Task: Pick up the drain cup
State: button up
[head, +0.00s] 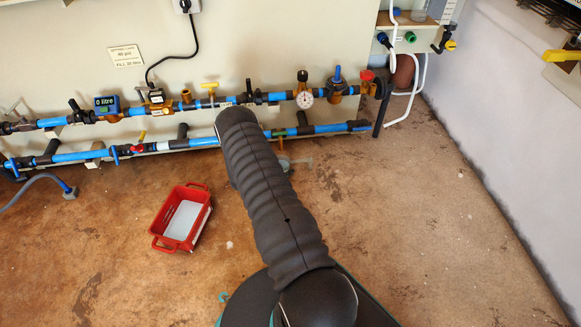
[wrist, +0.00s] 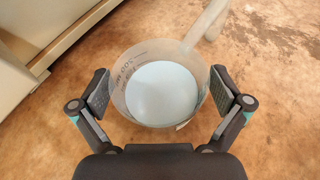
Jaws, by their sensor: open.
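The drain cup (wrist: 161,94) is a clear, see-through cup with printed markings on its wall and a pale bluish bottom. In the wrist view I look down into it. A handle (wrist: 207,25) sticks out from its rim toward the upper right. My gripper (wrist: 160,91) is open, with one finger on the left and one on the right of the cup. The fingers are very near the cup's wall; I cannot tell whether they touch it. In the head view my arm hides the gripper and most of the cup; a greyish piece, likely its handle (head: 296,162), shows beside the arm.
A red crate (head: 155,240) with a pale bottom stands on the brown floor at left. Blue and black pipes with valves and gauges (head: 304,98) run along the wall behind the cup. A pale wall edge (wrist: 60,45) is at upper left in the wrist view. Floor at right is clear.

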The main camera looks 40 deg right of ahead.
jog(key=shift+r, duration=0.1)
jog(key=c, duration=1.4)
